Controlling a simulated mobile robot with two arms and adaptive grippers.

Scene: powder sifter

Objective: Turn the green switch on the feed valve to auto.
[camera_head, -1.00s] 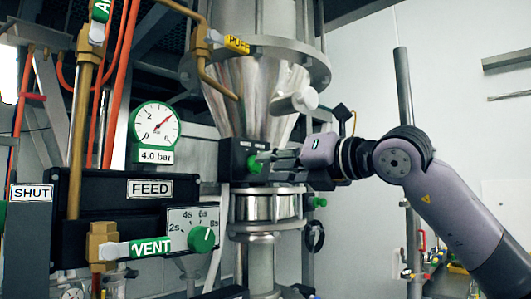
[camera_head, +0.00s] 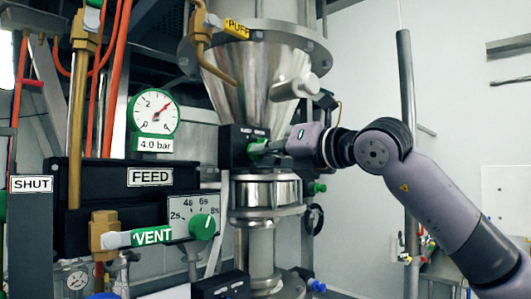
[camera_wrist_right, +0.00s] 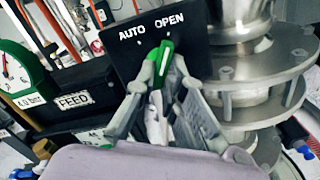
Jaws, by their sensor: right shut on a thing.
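The green switch (camera_wrist_right: 163,60) with a white mark sits on a black box (camera_wrist_right: 188,58) lettered AUTO and OPEN. In the wrist view the mark stands below and between the two words and leans toward OPEN. In the head view the switch (camera_head: 256,148) shows as a small green patch on the box's front (camera_head: 238,160). My right gripper (camera_head: 264,147) reaches it from the right. In the wrist view its fingers (camera_wrist_right: 158,75) are on both sides of the switch, shut on it. My left gripper is not in view.
A steel hopper (camera_head: 262,75) rises above the box, with flanged pipework (camera_head: 265,190) below. To the left are the FEED panel (camera_head: 125,205), a pressure gauge (camera_head: 154,113), a green timer knob (camera_head: 203,227) and the VENT handle (camera_head: 152,236).

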